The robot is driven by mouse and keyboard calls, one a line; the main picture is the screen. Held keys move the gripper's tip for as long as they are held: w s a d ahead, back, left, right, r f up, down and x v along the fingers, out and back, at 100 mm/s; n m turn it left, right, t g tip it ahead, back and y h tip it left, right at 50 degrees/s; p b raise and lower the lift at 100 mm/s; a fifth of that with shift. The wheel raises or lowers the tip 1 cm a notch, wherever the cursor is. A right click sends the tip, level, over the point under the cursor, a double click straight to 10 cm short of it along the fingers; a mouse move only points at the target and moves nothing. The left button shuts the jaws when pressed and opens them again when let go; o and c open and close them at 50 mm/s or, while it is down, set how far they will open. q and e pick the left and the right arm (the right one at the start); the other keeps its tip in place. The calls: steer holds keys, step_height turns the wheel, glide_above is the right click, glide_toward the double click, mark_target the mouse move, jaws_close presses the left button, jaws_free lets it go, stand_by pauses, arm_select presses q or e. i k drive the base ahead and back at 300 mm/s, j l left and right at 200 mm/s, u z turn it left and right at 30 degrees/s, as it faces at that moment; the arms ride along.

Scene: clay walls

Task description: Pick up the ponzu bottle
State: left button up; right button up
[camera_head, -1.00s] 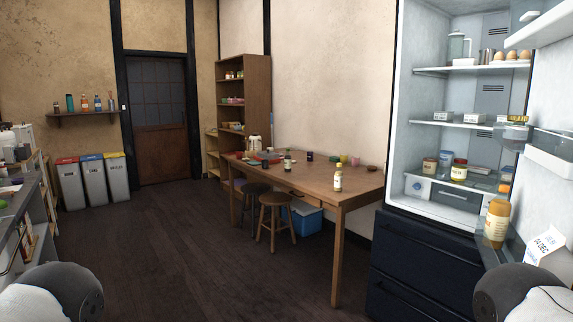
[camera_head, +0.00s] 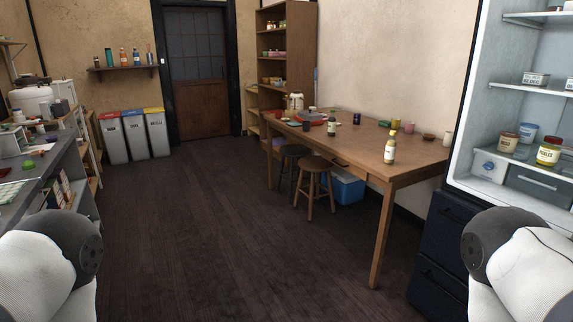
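Two bottles stand upright on the wooden table (camera_head: 420,157). One bottle (camera_head: 390,148) near the table's front edge has pale yellowish contents, a light label and a yellow cap. A darker bottle (camera_head: 331,121) with a pale label stands farther back. I cannot read either label, so I cannot tell which, if any, is the ponzu bottle. My arms show only as white and dark grey parts at the lower left and lower right; both grippers are out of view.
An open fridge (camera_head: 465,130) with jars stands at the right. Stools (camera_head: 316,165) and a blue bin (camera_head: 347,188) are by the table. A cluttered counter (camera_head: 50,165) is at the left, with bins (camera_head: 133,137) behind. The dark floor (camera_head: 200,230) between is clear.

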mark_target(332, 120)
steer(key=i+j+u, duration=0.3)
steer(key=i, duration=0.8)
steer(key=i+u, duration=0.25)
steer(key=i, duration=0.9)
steer(key=i+z, duration=0.9)
steer(key=i+j+z, duration=0.3)
steer(key=z, duration=0.15)
steer(key=i+j+z, duration=0.3)
steer(key=z, duration=0.15)
